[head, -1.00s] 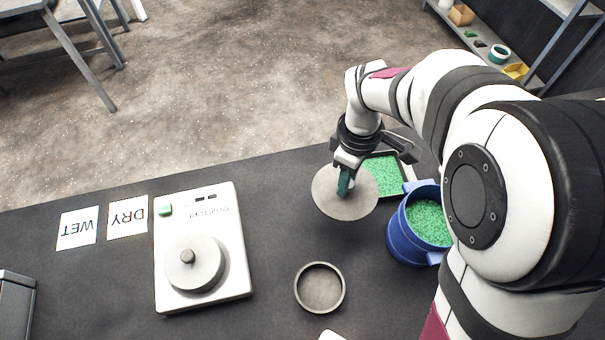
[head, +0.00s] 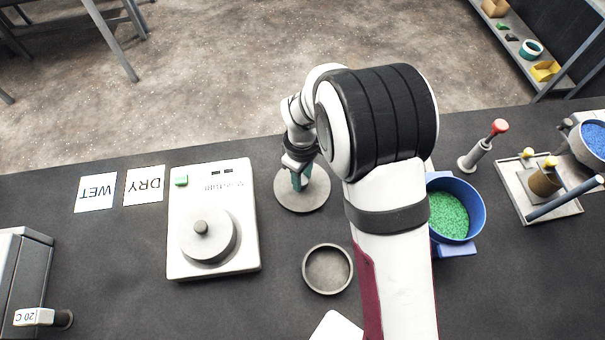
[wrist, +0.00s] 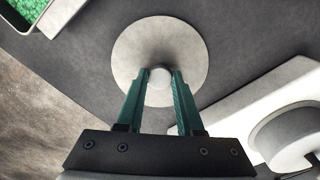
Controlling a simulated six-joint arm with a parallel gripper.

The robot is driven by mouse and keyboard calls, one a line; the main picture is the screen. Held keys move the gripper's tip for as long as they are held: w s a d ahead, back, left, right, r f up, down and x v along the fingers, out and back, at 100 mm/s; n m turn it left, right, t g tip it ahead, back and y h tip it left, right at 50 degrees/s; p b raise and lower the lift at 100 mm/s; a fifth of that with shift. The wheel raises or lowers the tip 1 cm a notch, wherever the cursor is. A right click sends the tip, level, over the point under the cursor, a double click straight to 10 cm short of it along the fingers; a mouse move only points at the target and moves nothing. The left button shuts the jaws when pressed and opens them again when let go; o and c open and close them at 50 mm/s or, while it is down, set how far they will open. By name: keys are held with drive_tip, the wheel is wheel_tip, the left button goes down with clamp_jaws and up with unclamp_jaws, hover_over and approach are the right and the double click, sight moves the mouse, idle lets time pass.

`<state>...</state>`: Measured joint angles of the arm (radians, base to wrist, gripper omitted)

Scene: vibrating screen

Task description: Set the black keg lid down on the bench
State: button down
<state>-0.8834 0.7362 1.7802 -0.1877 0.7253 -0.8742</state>
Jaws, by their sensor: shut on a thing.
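The keg lid (head: 302,200) is a round flat disc that looks grey rather than black, with a pale knob (wrist: 159,78) at its middle. My gripper (head: 301,181) is over the disc, and its green fingers (wrist: 157,88) are shut on the knob in the wrist view. The disc lies level over the dark bench (head: 285,300), just right of the white scale. I cannot tell whether it touches the bench or hangs slightly above it. The fingers and wrist hide part of the disc in the head view.
The white scale (head: 247,258) is close on the left. A round grey dish (head: 327,270) lies nearer the front. A blue bucket (head: 475,213) of green grains stands right of my arm. WET and DRY cards lie far left.

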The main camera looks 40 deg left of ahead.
sight(303, 180)
drive_tip(key=shift+f, duration=0.15)
drive_tip(key=c, duration=0.5)
unclamp_jaws()
drive_tip(key=shift+c, duration=0.2)
wheel_tip(303, 180, up, 12)
drive_tip(key=d+r+m, duration=0.4)
drive_tip(key=d+m, duration=0.1)
drive_tip(key=d, duration=0.3)
drive_tip(key=d+r+m, duration=0.3)
drive_tip(key=d+m, duration=0.1)
drive_tip(key=d, duration=0.4)
drive_tip(key=s+d+m+y, duration=0.1)
drive_tip(key=s+d+m, duration=1.1)
drive_tip(key=s+m, duration=0.1)
drive_tip(key=shift+s+d+r+m+y, duration=0.2)
drive_tip(key=shift+m+y, duration=0.2)
drive_tip(key=shift+m, duration=0.4)
